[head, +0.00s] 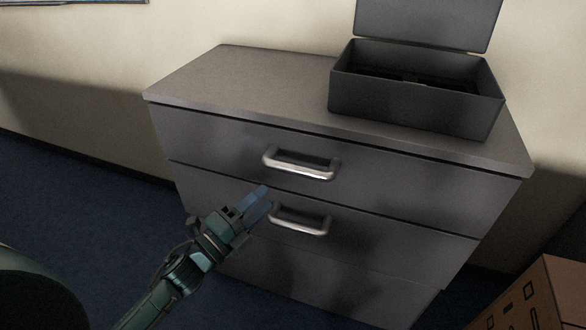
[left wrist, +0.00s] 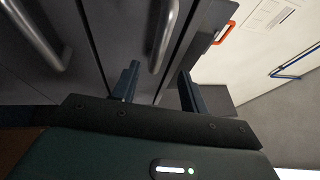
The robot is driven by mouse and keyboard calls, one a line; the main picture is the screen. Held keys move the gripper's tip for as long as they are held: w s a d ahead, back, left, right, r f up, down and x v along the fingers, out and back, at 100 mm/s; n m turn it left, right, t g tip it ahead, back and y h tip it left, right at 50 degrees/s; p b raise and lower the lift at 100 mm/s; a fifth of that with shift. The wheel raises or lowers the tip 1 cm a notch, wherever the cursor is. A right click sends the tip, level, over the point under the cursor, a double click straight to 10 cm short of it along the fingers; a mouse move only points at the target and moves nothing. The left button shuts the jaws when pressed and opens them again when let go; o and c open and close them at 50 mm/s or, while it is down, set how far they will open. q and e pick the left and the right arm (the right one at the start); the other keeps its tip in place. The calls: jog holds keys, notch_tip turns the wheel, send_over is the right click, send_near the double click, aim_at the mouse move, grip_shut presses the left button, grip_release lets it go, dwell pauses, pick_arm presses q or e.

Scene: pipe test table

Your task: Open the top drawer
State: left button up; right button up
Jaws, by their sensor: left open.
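The grey cabinet (head: 240,75) has its top drawer (head: 410,183) closed, flush with the front. The top drawer's silver bar handle (head: 301,164) is in the middle of its front. My left gripper (head: 266,196) is open and empty, just below and in front of the left end of this handle. In the left wrist view, the top handle (left wrist: 163,36) lies ahead, in line with the gap between the fingers (left wrist: 158,72); contact is not visible. My right gripper is not in view.
An open dark box (head: 415,105) with its lid raised stands on the cabinet top at the right. A brown cardboard box (head: 525,300) is at the lower right. The blue floor (head: 80,190) left of the cabinet is clear. A pale wall (head: 100,60) stands behind.

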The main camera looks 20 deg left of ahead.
aim_at(296, 170)
pick_arm(q)
jog(key=x, duration=1.1)
jog(key=shift+w+d, duration=0.1)
jog(key=shift+w, duration=0.1)
jog(key=shift+c, duration=0.2)
grip_shut()
